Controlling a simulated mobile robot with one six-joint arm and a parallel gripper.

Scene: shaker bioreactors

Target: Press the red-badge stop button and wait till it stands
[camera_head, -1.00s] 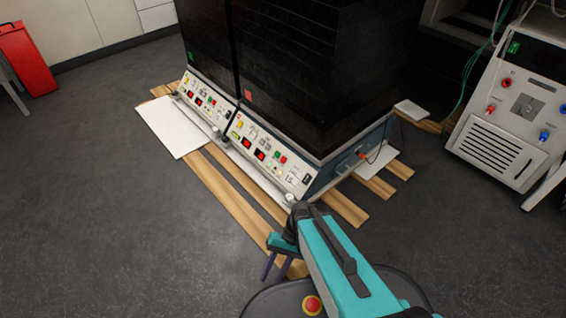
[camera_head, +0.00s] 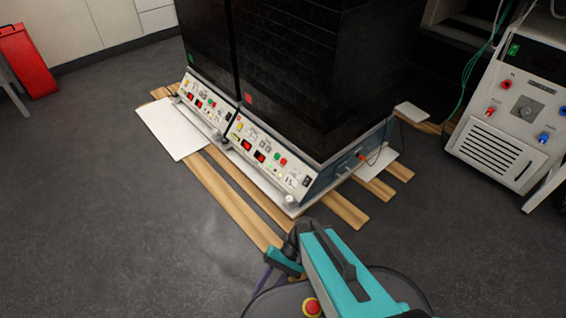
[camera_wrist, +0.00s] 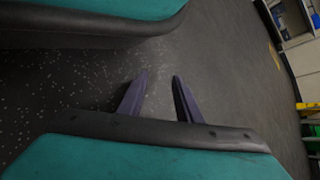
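The dark shaker with the red badge (camera_head: 249,98) stands on the right of a pair. Its sloped white control panel (camera_head: 293,180) faces the front left. The panel carries lit red displays (camera_head: 260,156), a green button (camera_head: 277,157) and a red button (camera_head: 283,161); their labels are too small to read. My gripper (camera_head: 263,283) is low in front of the panel, apart from it, partly cut off by my arm and base. In the wrist view its two purple fingers (camera_wrist: 160,82) are spread apart with only dark floor between them. Whether anything moves inside the shaker is hidden.
The green-badge (camera_head: 190,58) shaker adjoins on the left with a similar panel (camera_head: 203,102). Wooden slats (camera_head: 235,205) and a white board (camera_head: 172,128) lie around the base. A white instrument cabinet (camera_head: 505,125) stands at right. The floor at left is open.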

